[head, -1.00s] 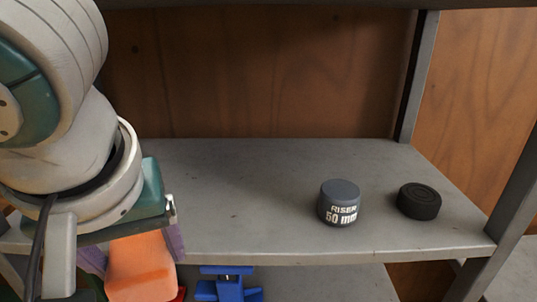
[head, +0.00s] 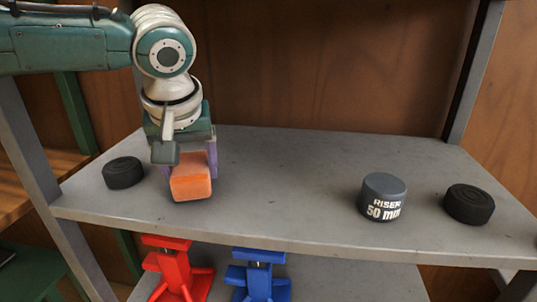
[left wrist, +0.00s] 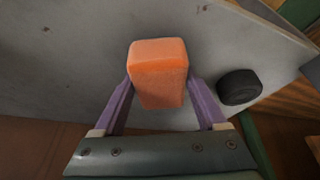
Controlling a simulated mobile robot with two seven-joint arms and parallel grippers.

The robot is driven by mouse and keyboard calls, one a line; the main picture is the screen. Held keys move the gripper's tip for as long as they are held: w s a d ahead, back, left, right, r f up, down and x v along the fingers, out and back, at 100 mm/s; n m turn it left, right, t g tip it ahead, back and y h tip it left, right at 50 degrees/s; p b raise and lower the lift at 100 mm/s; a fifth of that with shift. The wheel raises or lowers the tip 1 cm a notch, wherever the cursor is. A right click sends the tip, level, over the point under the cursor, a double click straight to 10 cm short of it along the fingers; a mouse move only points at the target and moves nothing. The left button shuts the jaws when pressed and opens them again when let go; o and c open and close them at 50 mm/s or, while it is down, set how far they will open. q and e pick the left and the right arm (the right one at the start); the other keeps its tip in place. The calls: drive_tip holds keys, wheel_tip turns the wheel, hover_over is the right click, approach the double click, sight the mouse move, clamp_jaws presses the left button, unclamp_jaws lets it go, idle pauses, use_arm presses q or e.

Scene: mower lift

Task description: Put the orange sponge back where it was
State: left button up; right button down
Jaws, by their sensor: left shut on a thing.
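The orange sponge (head: 190,178) is between the purple fingers of my left gripper (head: 190,160), over the left part of the grey shelf (head: 290,185). The gripper is shut on it. In the left wrist view the sponge (left wrist: 158,72) sits between both fingertips (left wrist: 158,85), with the shelf surface behind it. I cannot tell whether the sponge touches the shelf. My right gripper is in neither view.
A black puck (head: 123,172) lies just left of the sponge. A grey riser marked 50 mm (head: 383,198) and another black puck (head: 469,204) stand at the right. A red jack (head: 178,270) and a blue jack (head: 260,275) are below. The middle of the shelf is clear.

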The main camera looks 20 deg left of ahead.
use_arm(q)
drive_tip(key=shift+f, duration=0.25)
drive_tip(key=o, duration=1.1)
